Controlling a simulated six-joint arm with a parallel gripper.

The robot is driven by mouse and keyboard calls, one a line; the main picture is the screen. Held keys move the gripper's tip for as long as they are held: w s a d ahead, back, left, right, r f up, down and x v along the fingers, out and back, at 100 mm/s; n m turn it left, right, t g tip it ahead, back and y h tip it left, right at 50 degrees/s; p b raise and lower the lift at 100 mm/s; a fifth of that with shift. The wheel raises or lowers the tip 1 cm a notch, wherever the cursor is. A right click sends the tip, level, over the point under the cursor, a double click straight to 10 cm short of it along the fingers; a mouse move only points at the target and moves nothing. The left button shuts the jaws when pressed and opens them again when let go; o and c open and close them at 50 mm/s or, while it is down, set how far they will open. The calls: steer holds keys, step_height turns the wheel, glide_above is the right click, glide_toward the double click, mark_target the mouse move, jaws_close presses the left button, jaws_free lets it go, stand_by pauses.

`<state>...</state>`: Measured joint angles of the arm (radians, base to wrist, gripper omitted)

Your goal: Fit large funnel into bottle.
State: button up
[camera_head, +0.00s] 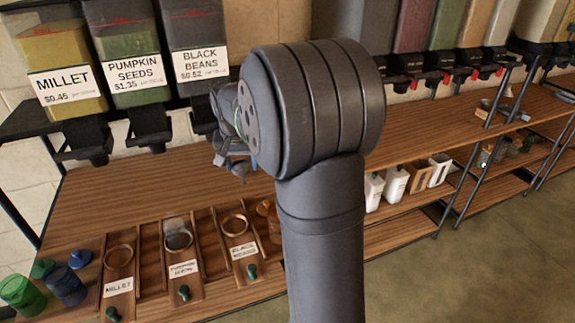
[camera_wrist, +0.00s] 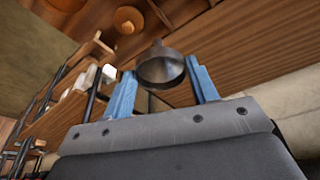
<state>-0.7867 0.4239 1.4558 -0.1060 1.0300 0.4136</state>
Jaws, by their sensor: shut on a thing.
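In the wrist view, a dark grey metal funnel (camera_wrist: 160,66) sits between the two blue fingers of my gripper (camera_wrist: 161,70), which is shut on it. Its wide round mouth faces the wrist camera. In the head view my arm hides most of the gripper; only a small part (camera_head: 236,165) shows at the left of the wrist, above the shelf. A green bottle-like jar (camera_head: 18,294) and a dark blue one (camera_head: 67,288) stand at the lower left. Amber containers (camera_head: 268,210) are partly hidden beside my arm. I cannot tell which container is the bottle.
Boards with rings (camera_head: 118,256) and labels lie along the shelf's front. Bulk bins (camera_head: 125,70) with dark spouts hang over the back. The wooden shelf (camera_head: 130,190) is clear between them. White containers (camera_head: 396,184) stand on the lower shelf at right.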

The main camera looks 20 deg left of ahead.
steer(key=s+a+n, duration=0.2)
steer(key=s+a, duration=0.4)
steer(key=s, duration=0.3)
steer(key=s+a+r+n, duration=0.1)
steer(key=s+a+n, duration=0.1)
steer(key=s+a, duration=0.4)
steer(key=shift+s+r+g+y, duration=0.15)
steer(key=shift+s+g+y, duration=0.2)
steer(key=shift+s, duration=1.15)
steer(key=shift+s+d+x, duration=0.15)
steer(key=shift+x, duration=0.65)
steer(key=shift+s+d+x, duration=0.1)
steer(key=shift+x, duration=0.65)
steer(key=shift+s+d+x, duration=0.15)
steer(key=shift+x, duration=0.65)
stand_by(1.2)
steer(key=o, duration=0.9)
steer(key=shift+w+a+v, duration=0.2)
steer(key=shift+v, duration=0.9)
steer(key=shift+w+a+v, duration=0.15)
steer(key=shift+v, duration=0.95)
steer(key=shift+w+a+v, duration=0.2)
steer(key=shift+v, duration=0.9)
